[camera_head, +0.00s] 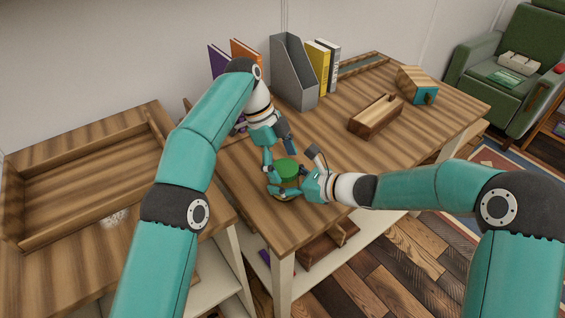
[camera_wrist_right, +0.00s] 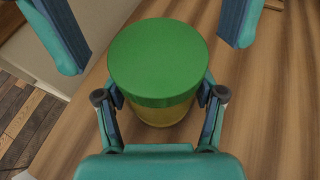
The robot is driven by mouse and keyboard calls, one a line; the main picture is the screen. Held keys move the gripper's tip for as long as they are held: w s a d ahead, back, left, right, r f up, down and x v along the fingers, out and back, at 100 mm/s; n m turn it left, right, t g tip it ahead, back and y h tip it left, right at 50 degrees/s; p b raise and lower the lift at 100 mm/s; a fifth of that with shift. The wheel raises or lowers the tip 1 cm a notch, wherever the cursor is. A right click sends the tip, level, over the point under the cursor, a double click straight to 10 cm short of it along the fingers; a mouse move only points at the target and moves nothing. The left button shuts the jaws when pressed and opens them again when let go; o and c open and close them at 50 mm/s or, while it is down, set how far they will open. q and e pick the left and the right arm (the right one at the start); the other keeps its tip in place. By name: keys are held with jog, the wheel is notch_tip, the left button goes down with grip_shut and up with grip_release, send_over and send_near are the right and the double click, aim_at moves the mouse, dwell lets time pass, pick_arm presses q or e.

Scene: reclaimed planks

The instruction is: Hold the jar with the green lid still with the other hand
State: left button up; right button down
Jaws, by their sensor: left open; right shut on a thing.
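The jar with the green lid (camera_head: 287,168) stands on the wooden table near its front edge. In the right wrist view the green lid (camera_wrist_right: 158,60) and part of the yellowish jar body (camera_wrist_right: 160,112) show. My right gripper (camera_wrist_right: 161,97) is shut on the jar, one finger on each side of it just below the lid. My left gripper (camera_head: 279,153) is open just behind and above the jar. Its two fingers stand apart at the top left and top right of the right wrist view, clear of the lid.
A grey file holder (camera_head: 293,75) and several books (camera_head: 321,62) stand at the back. A wooden box with a handle (camera_head: 375,118) and a wooden and teal box (camera_head: 416,86) lie to the right. A tray-like wooden surface (camera_head: 80,190) is on the left.

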jog(key=shift+c, duration=0.2)
grip_release()
jog(key=v, duration=1.2)
